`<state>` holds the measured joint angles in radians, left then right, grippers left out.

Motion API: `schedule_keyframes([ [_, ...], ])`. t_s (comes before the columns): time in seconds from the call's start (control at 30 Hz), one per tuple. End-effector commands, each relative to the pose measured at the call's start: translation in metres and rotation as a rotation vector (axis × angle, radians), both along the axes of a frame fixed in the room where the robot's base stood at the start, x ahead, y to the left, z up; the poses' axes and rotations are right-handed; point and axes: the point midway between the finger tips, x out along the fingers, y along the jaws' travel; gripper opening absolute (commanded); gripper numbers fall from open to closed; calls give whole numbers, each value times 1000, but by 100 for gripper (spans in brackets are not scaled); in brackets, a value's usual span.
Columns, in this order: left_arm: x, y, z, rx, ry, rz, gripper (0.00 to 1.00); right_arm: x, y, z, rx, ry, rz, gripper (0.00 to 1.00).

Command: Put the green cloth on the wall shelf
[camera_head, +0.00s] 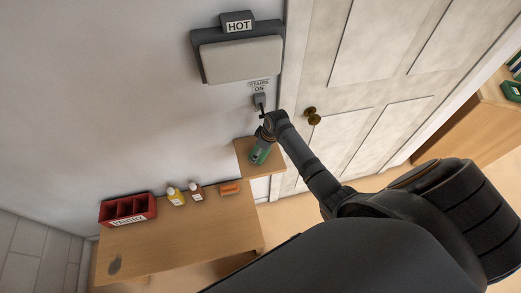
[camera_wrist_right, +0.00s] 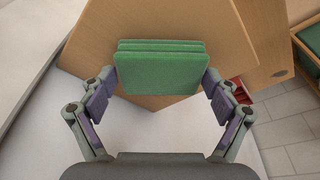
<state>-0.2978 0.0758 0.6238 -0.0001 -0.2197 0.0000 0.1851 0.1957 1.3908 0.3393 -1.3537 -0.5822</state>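The green cloth (camera_wrist_right: 160,72) is a folded stack of layers. In the right wrist view it sits between the two fingers of my right gripper (camera_wrist_right: 160,82), with the pads against its side edges. In the head view the green cloth (camera_head: 260,152) is at the end of my right arm, over the wall shelf (camera_head: 268,169). The wall shelf (camera_wrist_right: 100,45) is the wooden board behind the cloth in the wrist view. I cannot tell whether the cloth touches the board. My left gripper is not in view.
A wooden table (camera_head: 200,230) stands below, left of the shelf, with a red PANTRY crate (camera_head: 128,208), a yellow bottle (camera_head: 176,196), a brown bottle (camera_head: 196,191) and an orange item (camera_head: 230,188). A HOT wall unit (camera_head: 240,60) and small switch (camera_head: 259,100) are above the shelf. A door (camera_head: 375,80) is right.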

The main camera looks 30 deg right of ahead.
Motion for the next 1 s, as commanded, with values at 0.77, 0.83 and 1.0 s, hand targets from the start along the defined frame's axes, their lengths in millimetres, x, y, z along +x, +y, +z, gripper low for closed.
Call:
schedule_keyframes([
  [0.77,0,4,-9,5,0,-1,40,-15,-11,71,-4,-8,1,100],
  [0.83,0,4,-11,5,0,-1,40,-19,-13,86,-4,-6,1,100],
  [1.0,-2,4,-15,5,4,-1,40,-25,-16,112,-2,-5,0,100],
])
